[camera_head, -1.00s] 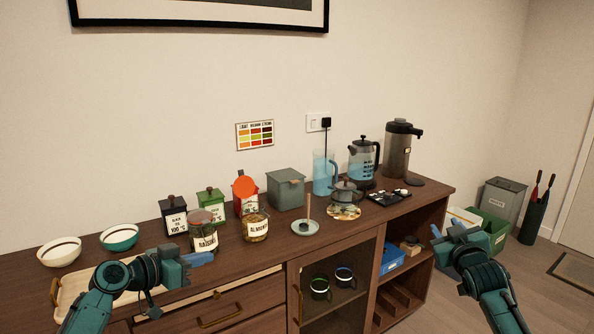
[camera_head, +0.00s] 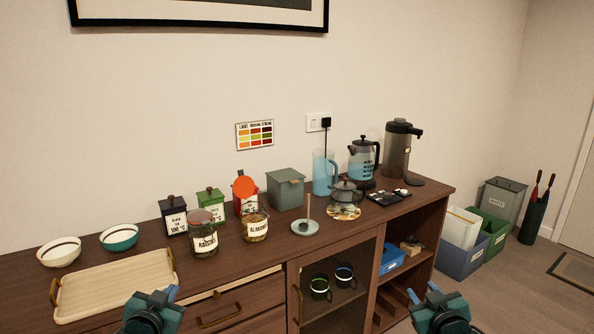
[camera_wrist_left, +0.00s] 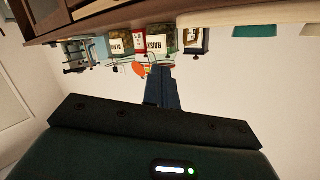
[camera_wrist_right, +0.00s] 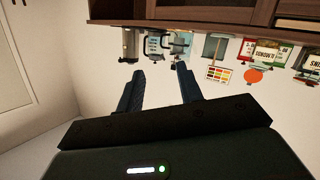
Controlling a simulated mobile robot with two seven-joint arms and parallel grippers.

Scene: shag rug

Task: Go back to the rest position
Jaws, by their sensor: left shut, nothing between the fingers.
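My left gripper (camera_head: 164,296) is at the bottom of the head view, in front of the cabinet's drawers. It is shut and empty; in the left wrist view its fingers (camera_wrist_left: 162,88) are together. My right gripper (camera_head: 424,292) is at the bottom right of the head view, in front of the cabinet's open shelves. In the right wrist view its fingers (camera_wrist_right: 160,88) stand apart with nothing between them. Both grippers are clear of the cabinet top and touch nothing that I can see.
The wooden cabinet (camera_head: 275,250) carries a tray (camera_head: 115,285), bowls, canisters, jars, a kettle and a dispenser (camera_head: 398,150). A drawer below the jars looks slightly open. Bins (camera_head: 462,262) stand on the floor at the right.

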